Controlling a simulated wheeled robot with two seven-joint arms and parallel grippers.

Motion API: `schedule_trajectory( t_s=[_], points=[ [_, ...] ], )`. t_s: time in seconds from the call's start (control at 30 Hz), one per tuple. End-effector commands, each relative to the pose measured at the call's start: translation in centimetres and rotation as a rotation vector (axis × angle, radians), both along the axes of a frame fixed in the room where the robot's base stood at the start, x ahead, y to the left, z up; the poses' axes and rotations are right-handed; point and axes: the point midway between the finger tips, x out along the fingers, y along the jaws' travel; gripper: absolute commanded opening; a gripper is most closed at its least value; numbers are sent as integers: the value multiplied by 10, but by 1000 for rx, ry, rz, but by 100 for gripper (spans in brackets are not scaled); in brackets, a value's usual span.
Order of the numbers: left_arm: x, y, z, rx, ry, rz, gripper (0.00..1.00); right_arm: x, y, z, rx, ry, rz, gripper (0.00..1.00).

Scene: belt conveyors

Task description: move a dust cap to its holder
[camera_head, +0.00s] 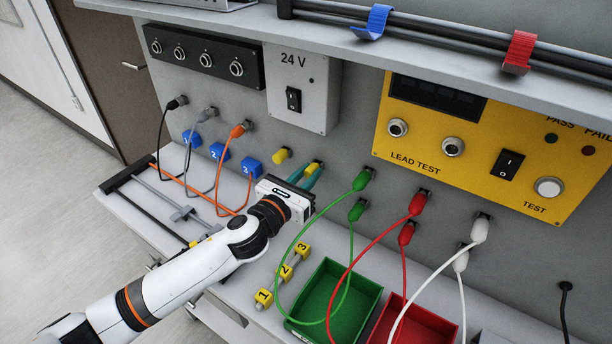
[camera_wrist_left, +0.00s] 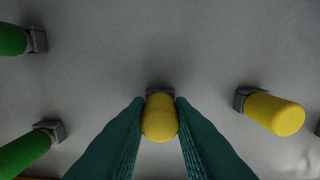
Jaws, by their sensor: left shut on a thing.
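One yellow dust cap (camera_wrist_left: 160,122) is between the fingers of my left gripper (camera_head: 309,172). It sits at a dark socket on the grey panel. A second yellow dust cap (camera_head: 282,155) is on a neighbouring socket, left of the gripper in the head view. It shows on the right in the left wrist view (camera_wrist_left: 273,113), clear of the fingers. The left gripper's teal fingers are shut on the first cap from both sides. Yellow holder blocks marked 1, 2 and 3 (camera_head: 285,270) with grey posts stand on the bench. My right gripper is out of view.
Green plugs (camera_head: 362,180) with cables are close right of the gripper. Red plugs (camera_head: 417,204) and white plugs (camera_head: 480,229) follow. Blue numbered blocks (camera_head: 220,152) are at left. A green bin (camera_head: 372,291) and a red bin (camera_head: 447,330) stand on the bench.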

Motion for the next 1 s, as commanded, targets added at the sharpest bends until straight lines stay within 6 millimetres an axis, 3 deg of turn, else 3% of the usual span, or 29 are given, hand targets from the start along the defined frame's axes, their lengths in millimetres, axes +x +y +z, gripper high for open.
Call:
schedule_trajectory(
  t_s=[0.3,0.33,0.5,0.83,1.0],
  points=[
    [2,-2,0,-1,-1,0,0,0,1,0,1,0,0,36],
    [2,-2,0,-1,-1,0,22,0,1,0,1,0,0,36],
    [2,-1,0,0,-1,0,46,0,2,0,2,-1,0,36],
    [-1,1,-1,1,-1,0,46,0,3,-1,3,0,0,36],
    [-21,15,-2,3,-1,0,46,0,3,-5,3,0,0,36]
  ],
)
